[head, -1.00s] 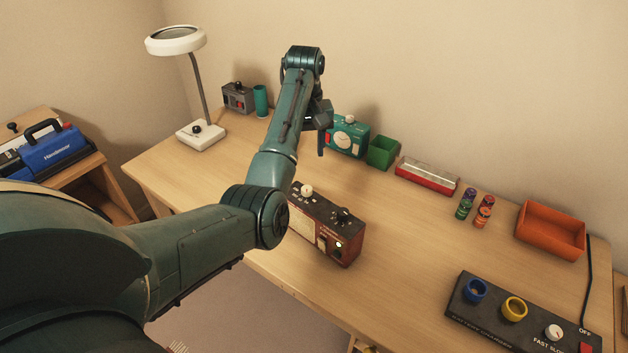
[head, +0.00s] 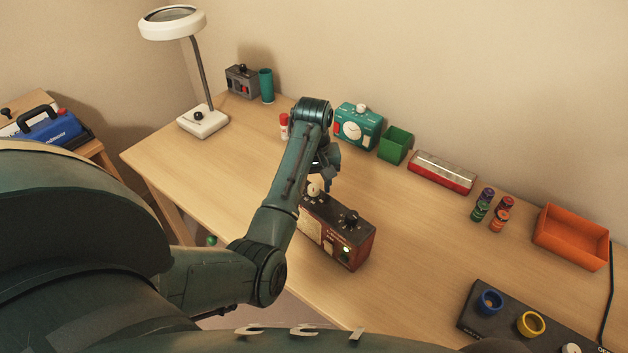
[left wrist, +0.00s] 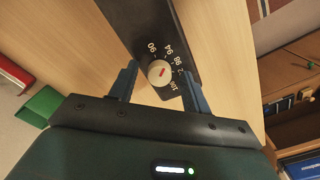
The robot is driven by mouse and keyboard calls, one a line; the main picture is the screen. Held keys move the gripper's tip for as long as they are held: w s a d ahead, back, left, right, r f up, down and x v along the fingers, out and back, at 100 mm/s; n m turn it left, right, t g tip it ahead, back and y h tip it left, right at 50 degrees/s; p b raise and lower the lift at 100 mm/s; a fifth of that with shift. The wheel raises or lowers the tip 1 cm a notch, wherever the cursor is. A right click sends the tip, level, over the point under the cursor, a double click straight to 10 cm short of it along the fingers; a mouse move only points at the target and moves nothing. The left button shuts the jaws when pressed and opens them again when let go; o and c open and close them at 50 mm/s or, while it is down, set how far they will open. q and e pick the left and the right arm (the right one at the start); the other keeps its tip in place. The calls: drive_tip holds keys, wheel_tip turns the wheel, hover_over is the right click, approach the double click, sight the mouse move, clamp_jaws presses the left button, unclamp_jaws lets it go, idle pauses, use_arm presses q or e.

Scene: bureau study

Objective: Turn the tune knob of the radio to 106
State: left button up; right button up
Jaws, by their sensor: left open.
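The radio (head: 338,240) is a dark box with a red-brown end, standing on the desk. Its white tune knob (head: 314,189) is on the top, with a black knob (head: 351,217) farther right. In the left wrist view the tune knob (left wrist: 159,73) has a red mark pointing up and right, roughly toward 98; the scale runs from 90 to 106. My left gripper (head: 327,176) is open just above the tune knob, pointing down. In the left wrist view its fingers lie on either side of the knob; contact cannot be told. My right gripper is out of view.
A teal clock (head: 358,128), a green bin (head: 395,146) and a red-and-silver box (head: 442,172) stand along the wall. A lamp (head: 203,121) is at the left; an orange tray (head: 571,238) and a black control panel (head: 475,318) are at the right.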

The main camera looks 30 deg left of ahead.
use_arm(q)
drive_tip(key=shift+c, duration=0.6)
drive_tip(key=c, duration=0.9)
